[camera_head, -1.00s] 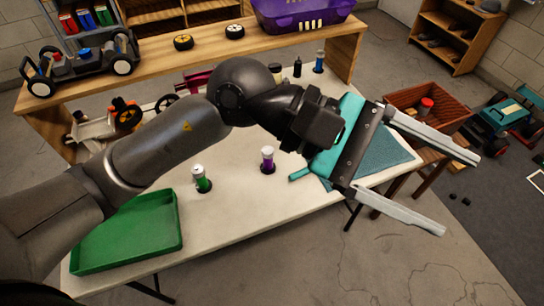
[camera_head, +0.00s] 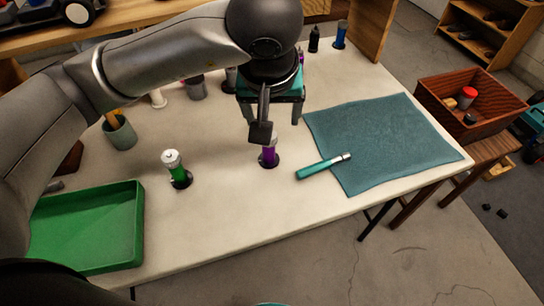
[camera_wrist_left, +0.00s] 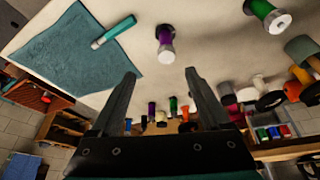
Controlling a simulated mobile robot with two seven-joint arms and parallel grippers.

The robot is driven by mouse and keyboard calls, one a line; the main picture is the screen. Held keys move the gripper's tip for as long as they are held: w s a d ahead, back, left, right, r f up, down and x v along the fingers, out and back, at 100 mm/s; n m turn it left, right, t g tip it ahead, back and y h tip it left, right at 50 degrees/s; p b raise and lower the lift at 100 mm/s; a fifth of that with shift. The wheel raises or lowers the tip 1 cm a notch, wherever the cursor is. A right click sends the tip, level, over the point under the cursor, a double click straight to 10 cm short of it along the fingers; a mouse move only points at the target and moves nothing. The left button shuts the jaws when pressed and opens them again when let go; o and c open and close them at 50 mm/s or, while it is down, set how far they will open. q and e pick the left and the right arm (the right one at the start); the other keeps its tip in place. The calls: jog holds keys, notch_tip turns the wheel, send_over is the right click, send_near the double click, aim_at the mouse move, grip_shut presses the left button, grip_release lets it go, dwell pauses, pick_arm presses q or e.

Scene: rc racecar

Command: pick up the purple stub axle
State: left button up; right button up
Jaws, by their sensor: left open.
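The purple stub axle (camera_head: 269,157) stands upright in a dark round base near the middle of the white table, its top partly hidden by my wrist. In the left wrist view the purple stub axle (camera_wrist_left: 165,38) shows beyond the fingertips, with a pale end. My left gripper (camera_head: 270,115) is open and empty, above the table and close to the axle. In the left wrist view the left gripper (camera_wrist_left: 160,73) has its two fingers spread, with the axle roughly in line with the gap between them. My right gripper is not in view.
A similar green part (camera_head: 177,170) stands left of the purple one. A teal-handled tool (camera_head: 322,167) lies to the right, partly on a blue-green mat (camera_head: 385,135). A green tray (camera_head: 90,225) sits at the left front. A grey cup (camera_head: 119,132) stands behind it.

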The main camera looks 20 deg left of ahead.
pick_arm(q)
jog(key=b+x, duration=0.2)
jog(key=x, duration=0.1)
jog(key=b, duration=0.2)
send_over(269, 151)
notch_tip(269, 151, down, 8)
jog(key=shift+d+f, duration=0.25)
jog(key=shift+f, duration=0.3)
jog(key=shift+s+a+b+x, duration=0.15)
jog(key=shift+b+x, duration=0.35)
jog(key=shift+x, duration=0.4)
jog(key=shift+s+a+b+x, duration=0.15)
jog(key=shift+b+x, duration=0.35)
jog(key=shift+x, duration=1.3)
jog(key=shift+w, duration=0.15)
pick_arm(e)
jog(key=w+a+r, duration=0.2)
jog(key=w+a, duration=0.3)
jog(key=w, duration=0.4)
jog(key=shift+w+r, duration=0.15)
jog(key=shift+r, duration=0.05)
pick_arm(q)
grip_shut()
